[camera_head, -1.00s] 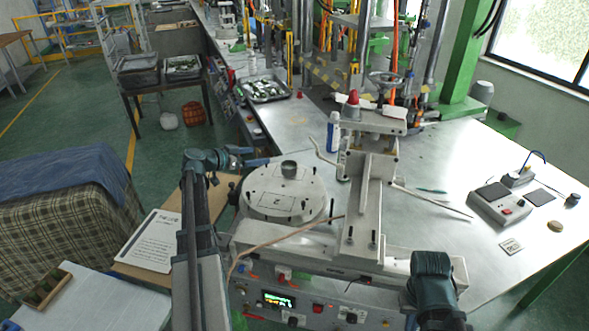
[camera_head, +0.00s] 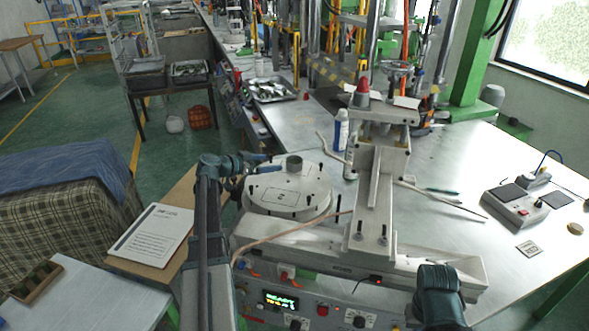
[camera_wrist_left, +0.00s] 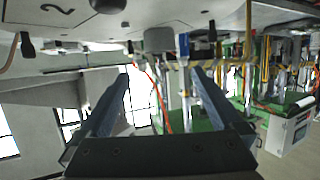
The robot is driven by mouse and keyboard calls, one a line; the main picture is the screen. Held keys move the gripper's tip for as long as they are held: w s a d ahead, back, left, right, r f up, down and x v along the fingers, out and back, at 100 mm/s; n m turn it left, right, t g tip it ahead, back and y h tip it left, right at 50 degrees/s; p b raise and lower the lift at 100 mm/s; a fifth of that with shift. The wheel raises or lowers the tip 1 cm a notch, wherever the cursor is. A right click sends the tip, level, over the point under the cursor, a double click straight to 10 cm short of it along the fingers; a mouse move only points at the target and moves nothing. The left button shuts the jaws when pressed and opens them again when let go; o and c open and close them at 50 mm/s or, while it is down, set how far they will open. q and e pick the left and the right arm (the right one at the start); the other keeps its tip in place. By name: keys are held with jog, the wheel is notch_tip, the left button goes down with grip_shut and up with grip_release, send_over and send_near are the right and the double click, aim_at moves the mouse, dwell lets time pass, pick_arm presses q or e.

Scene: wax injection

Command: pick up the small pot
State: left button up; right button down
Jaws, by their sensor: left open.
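The small pot (camera_head: 294,163) is a short dark grey cylinder standing at the far side of the white round plate (camera_head: 262,207). The left wrist view is upside down; there the grey pot (camera_wrist_left: 159,40) hangs from the top, ahead of and between the finger lines. My left gripper (camera_head: 264,162) is open and empty, just left of the pot, its fingers pointing at it with a gap between. Both fingers (camera_wrist_left: 158,82) show apart in the wrist view. Part of my right arm shows at the lower right, but its gripper is not visible.
Black pegs stand on the plate around the pot. The white machine column (camera_head: 377,195) rises to the right, with a white bottle (camera_head: 341,130) behind it. A thin brown hose (camera_head: 290,233) crosses in front of the plate. A metal tray (camera_head: 270,89) lies further back.

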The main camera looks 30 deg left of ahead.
pick_arm(q)
jog(key=b, duration=0.1)
send_near(300, 159)
jog(key=shift+s+a+r, duration=0.1)
jog(key=shift+s+a, duration=0.05)
jog(key=shift+s, duration=0.25)
jog(key=shift+s+a, duration=0.2)
jog(key=shift+s, duration=0.2)
jog(key=shift+w+d, duration=0.2)
jog(key=shift+w, duration=0.3)
jog(key=b+x, duration=0.1)
jog(key=x, duration=0.1)
jog(key=b+x, duration=0.1)
jog(key=x, duration=0.2)
jog(key=shift+s+f, duration=0.1)
jog(key=shift+f, duration=0.15)
jog(key=shift+w+d, duration=0.1)
jog(key=shift+w, duration=0.2)
jog(key=c, duration=1.4)
jog(key=shift+r, duration=0.2)
